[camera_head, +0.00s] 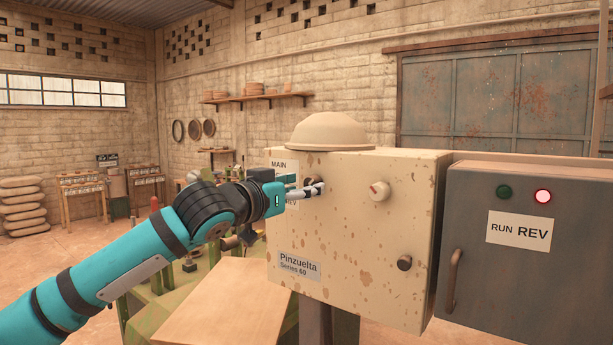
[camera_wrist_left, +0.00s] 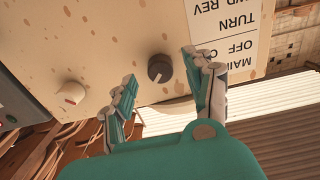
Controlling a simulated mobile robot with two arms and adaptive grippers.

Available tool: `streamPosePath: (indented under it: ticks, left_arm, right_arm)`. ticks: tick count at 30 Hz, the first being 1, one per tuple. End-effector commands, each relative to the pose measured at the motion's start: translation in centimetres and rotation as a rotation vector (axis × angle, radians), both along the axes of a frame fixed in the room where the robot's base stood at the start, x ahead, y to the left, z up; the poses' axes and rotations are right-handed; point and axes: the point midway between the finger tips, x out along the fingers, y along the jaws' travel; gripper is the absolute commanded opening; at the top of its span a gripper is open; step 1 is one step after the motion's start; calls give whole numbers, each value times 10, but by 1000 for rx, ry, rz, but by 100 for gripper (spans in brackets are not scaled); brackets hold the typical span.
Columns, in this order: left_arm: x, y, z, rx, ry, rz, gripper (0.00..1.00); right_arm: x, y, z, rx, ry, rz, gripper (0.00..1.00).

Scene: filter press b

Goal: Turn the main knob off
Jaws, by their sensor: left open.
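The main knob is a round dark knob (camera_wrist_left: 159,68) beside the label (camera_wrist_left: 228,28) on the front of a cream, rust-spotted control box (camera_head: 350,245). In the wrist view a pale pointer line shows on it. My left gripper (camera_head: 319,189) is in front of the box's upper left, and its fingers mostly hide the dark knob in the head view. In the wrist view the left gripper (camera_wrist_left: 160,66) is open, one finger on each side of the dark knob, with visible gaps. I cannot tell its exact depth from the panel. My right gripper is not in view.
A pale knob with a red mark (camera_head: 380,190) sits right of the dark one, and a dark latch (camera_head: 404,263) below it. A domed cover (camera_head: 328,131) tops the box. A grey box (camera_head: 530,275) with a lit red lamp (camera_head: 543,196) stands at right. A wooden board (camera_head: 222,310) lies below.

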Motion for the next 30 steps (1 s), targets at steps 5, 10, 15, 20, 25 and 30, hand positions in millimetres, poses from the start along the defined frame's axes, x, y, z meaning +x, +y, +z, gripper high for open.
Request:
streamPosePath:
  ticks: [5,10,15,20,25,30]
  left_arm:
    - [14,-10,1,1,-1,1,54]
    - [17,-12,0,1,-1,1,54]
    - [17,-12,0,1,-1,1,54]
    - [17,-12,0,1,-1,1,33]
    - [17,-12,0,1,-1,1,10]
    - [17,-11,0,0,0,1,0]
  right_arm:
    - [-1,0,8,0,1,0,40]
    - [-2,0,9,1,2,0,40]
    - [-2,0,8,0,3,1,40]
    - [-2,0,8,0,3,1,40]
    - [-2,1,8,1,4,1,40]
    - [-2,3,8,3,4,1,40]
